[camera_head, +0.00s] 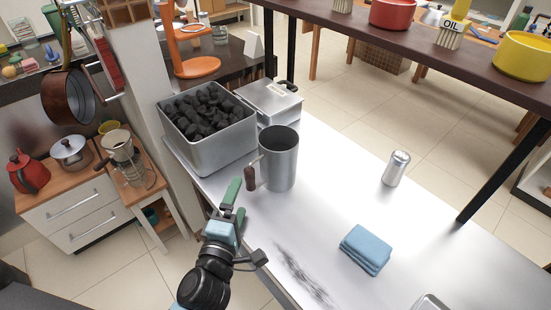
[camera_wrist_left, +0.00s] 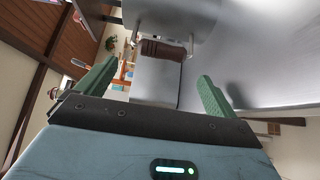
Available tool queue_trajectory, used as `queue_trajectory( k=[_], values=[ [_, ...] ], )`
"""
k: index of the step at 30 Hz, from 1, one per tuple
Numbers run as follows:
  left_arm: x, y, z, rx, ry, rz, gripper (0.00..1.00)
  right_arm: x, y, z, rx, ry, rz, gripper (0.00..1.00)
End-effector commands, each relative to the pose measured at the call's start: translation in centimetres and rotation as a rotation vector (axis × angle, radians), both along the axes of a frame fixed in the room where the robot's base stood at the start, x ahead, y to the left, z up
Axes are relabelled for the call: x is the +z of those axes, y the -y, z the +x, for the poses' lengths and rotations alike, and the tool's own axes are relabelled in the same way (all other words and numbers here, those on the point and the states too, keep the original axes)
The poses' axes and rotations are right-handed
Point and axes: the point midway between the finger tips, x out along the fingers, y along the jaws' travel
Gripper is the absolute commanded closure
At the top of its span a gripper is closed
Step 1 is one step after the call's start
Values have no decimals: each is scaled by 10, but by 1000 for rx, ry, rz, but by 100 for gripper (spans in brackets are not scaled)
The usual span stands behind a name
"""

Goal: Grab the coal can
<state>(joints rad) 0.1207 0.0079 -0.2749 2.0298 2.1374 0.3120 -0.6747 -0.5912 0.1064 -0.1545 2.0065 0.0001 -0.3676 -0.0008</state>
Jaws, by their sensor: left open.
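The coal can (camera_head: 283,162), a tall grey metal cylinder with a brown handle on its left side, stands upright on the metal counter. My left gripper (camera_head: 239,197) is open and empty, just to the left of and nearer than the handle (camera_head: 251,177). In the left wrist view the brown handle (camera_wrist_left: 163,50) lies ahead, between the lines of the two green fingers and beyond their tips. The fingers appear apart from it. Part of the can's body (camera_wrist_left: 180,15) shows at the top of that view. My right gripper is not in view.
A metal bin of black coal (camera_head: 207,105) and a lidded metal box (camera_head: 270,100) stand behind the can.

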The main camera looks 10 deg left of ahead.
Motion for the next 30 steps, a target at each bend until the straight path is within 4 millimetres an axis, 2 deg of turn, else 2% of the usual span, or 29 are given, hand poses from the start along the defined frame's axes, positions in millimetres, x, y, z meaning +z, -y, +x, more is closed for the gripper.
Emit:
queue_trajectory(
  k=[8, 16, 22, 30],
  values=[
    [1, 1, 3, 0, -3, -18, 6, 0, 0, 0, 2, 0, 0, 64],
    [2, 1, 26, 1, -1, -17, 6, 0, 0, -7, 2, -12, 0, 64],
    [1, 1, 31, 1, -3, -17, 6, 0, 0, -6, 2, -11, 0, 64],
    [1, 5, 67, 1, -1, -18, 6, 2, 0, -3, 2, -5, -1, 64]
  ],
)
